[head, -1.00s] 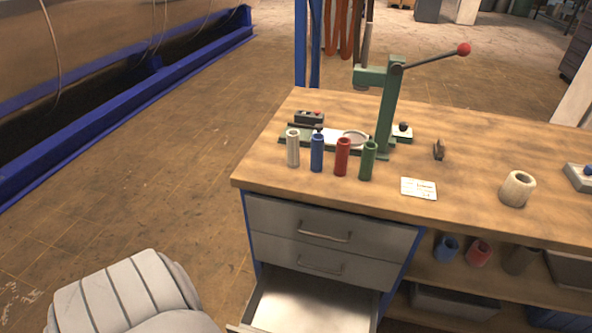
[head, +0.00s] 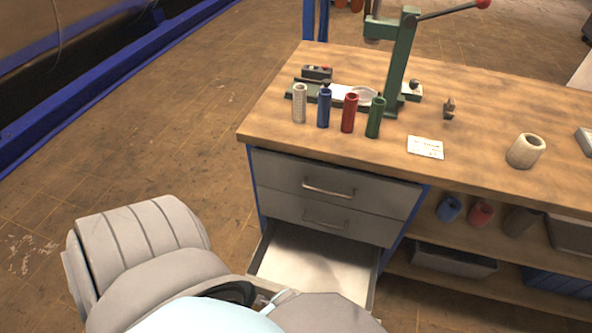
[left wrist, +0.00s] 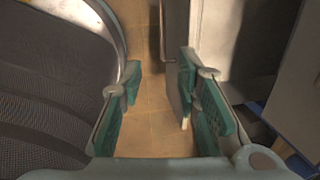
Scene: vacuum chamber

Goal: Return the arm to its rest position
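My left arm (head: 150,245) fills the lower left of the head view, in front of the bench's drawer unit. My left gripper (left wrist: 158,85) shows in the left wrist view with its two teal-padded fingers apart. Nothing is held between them; floor shows through the gap. The open bottom drawer (head: 318,262) shows as an empty pale tray in the head view, its front partly hidden by my arm. In the left wrist view a grey panel with a bar handle (left wrist: 162,38) lies just beyond the fingers; contact cannot be told. My right gripper is not in view.
The wooden bench (head: 310,150) holds a green press (head: 402,60), several coloured cylinders, a white card (head: 425,147) and a cream ring (head: 525,151). Two upper drawers (head: 330,187) are shut. Shelves with bins stand to the right. The floor (head: 170,130) left of the bench is clear.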

